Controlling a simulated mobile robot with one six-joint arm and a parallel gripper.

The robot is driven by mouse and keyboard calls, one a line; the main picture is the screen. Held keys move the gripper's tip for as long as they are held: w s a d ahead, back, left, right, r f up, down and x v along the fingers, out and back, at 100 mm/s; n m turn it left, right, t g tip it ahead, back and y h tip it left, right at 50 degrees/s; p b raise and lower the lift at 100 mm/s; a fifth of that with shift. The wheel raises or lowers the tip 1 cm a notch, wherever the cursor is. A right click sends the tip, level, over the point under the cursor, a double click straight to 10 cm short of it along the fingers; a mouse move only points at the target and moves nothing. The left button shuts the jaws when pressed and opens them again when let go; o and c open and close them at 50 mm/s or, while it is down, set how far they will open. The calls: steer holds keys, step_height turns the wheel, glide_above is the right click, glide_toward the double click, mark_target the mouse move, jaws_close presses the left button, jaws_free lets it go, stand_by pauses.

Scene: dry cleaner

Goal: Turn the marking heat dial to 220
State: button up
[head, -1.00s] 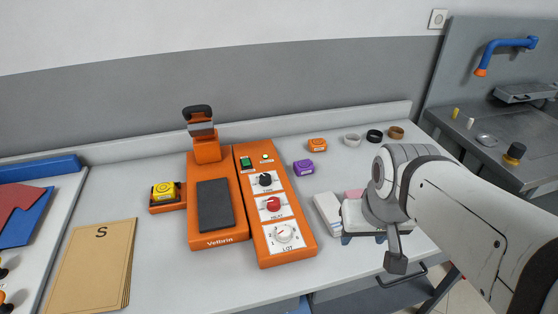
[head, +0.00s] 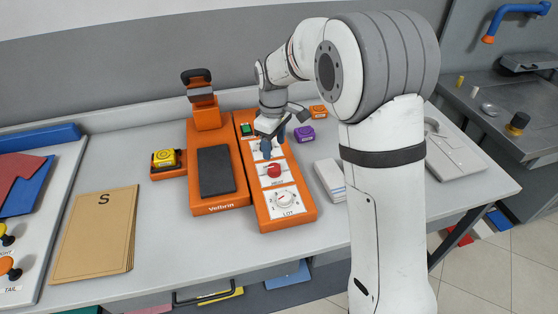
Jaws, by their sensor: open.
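The orange marking machine (head: 243,204) stands on the counter with a control panel on its right side. The panel carries a red dial (head: 274,170) in the middle and a white dial (head: 285,199) marked LOT below it. My gripper (head: 267,150) is open and points down over the upper part of the panel, just above the red dial in the picture. I cannot tell whether its fingers touch anything.
My arm covers part of the counter at right. A purple block (head: 303,134) and an orange block (head: 318,111) lie right of the panel. A yellow-topped block (head: 164,158) sits at the machine's left. A brown folder (head: 95,230) lies farther left. Bare counter is in front.

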mark_target(274, 166)
step_height(274, 166, down, 8)
steer(key=shift+r+p, duration=0.15)
steer(key=shift+p, duration=0.35)
steer(key=shift+c, duration=0.5)
